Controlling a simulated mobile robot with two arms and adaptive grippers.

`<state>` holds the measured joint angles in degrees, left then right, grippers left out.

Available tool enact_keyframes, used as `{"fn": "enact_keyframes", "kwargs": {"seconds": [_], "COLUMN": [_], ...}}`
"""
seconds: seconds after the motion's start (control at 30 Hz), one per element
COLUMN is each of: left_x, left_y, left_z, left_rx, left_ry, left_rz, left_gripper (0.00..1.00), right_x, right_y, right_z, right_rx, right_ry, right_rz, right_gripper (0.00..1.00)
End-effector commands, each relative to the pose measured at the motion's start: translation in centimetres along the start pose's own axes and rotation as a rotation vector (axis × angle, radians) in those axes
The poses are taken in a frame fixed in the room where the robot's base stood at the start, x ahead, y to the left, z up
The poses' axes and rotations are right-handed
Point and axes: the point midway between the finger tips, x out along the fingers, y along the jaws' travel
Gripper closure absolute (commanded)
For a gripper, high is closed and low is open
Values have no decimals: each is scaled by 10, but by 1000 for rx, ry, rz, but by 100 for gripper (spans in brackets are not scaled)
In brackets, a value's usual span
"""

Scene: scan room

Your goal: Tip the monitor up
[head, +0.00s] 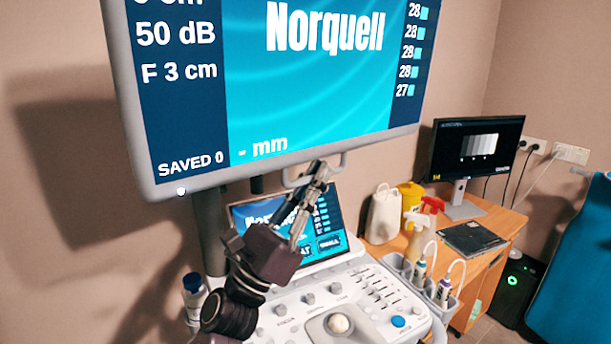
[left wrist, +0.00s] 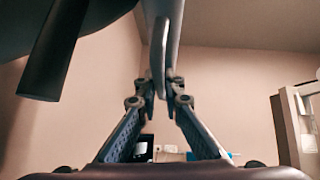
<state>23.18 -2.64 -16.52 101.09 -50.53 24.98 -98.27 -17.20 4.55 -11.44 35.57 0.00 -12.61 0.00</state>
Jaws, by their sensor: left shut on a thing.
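The large monitor (head: 300,75) shows a blue "Norquell" screen in the head view; its top is cut off. A light grey handle (head: 341,163) sticks out below its bottom edge. My left gripper (head: 317,175) reaches up from below, shut on this handle. In the left wrist view, the two fingertips (left wrist: 161,88) close on the lower end of the pale handle loop (left wrist: 157,48), one on each side. The handle's gripped part is partly hidden by the fingers. My right gripper is in neither view.
Below stands the console (head: 300,310) with a tilted touch screen (head: 335,225), knobs and a trackball. A wooden desk (head: 500,225) at right holds a second monitor (head: 478,150), spray bottles and a dark flat item. A blue chair or couch (head: 580,270) stands far right.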

Motion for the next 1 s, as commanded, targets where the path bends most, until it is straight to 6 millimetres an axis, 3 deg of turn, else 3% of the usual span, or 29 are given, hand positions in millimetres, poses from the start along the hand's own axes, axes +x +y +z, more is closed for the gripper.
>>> {"fn": "enact_keyframes", "kwargs": {"seconds": [0.07, 0.33, 0.37, 0.43, 0.73, 0.87, 1.0], "left_x": [-2, 0, 0, 0, -2, -14, -40], "left_y": [-8, -8, -8, -7, -6, -5, -5], "left_z": [-4, -2, -2, -2, -1, -2, -3], "left_rx": [1, 1, 1, 1, 1, 0, 0], "left_ry": [3, 3, 3, 2, 1, 3, 5], "left_rz": [-8, -6, -6, -5, -3, 0, 0], "left_gripper": [100, 100, 91, 85, 85, 85, 85], "right_x": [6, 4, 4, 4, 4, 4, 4], "right_y": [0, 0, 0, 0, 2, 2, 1], "right_z": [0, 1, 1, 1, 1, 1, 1], "right_rx": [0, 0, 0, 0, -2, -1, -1], "right_ry": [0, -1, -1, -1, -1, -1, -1], "right_rz": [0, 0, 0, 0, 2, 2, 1], "right_gripper": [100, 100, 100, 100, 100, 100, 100]}}
